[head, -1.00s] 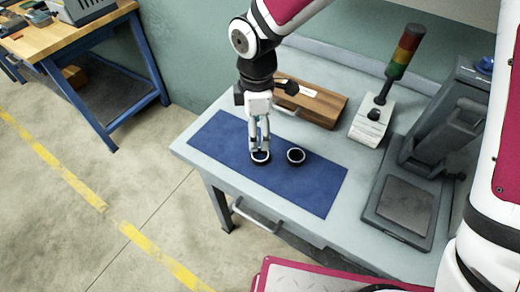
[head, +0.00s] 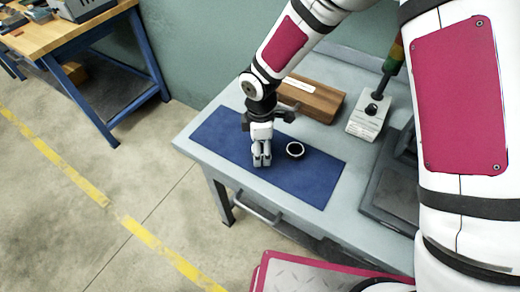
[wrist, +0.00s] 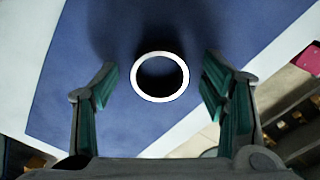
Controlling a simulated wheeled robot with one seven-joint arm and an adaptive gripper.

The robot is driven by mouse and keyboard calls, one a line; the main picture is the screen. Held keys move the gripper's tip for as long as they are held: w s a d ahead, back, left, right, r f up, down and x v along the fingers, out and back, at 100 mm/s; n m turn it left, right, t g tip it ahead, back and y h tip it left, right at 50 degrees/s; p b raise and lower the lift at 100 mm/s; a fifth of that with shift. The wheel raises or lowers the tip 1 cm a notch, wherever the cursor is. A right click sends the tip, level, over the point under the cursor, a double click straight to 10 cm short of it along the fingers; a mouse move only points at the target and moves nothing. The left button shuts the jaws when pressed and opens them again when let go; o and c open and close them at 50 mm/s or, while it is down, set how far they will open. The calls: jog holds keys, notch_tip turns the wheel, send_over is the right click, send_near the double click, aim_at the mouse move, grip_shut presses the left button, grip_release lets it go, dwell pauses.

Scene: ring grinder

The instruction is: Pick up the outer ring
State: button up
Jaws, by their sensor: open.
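My gripper (head: 262,163) is open over the blue mat. In the wrist view, a ring (wrist: 160,53) with a bright white rim and dark inside lies between the two spread fingers (wrist: 160,83), with visible gaps on both sides.
The blue mat (head: 315,190) lies on a grey workbench (head: 345,215). Behind it are a wooden block (head: 318,104) and a signal-light base (head: 369,118). A dark machine (head: 395,190) stands at right, partly hidden by my arm. The mat's left part is clear.

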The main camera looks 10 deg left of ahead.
jog(key=c, duration=1.3)
jog(key=shift+c, duration=0.2)
jog(key=shift+r, duration=0.15)
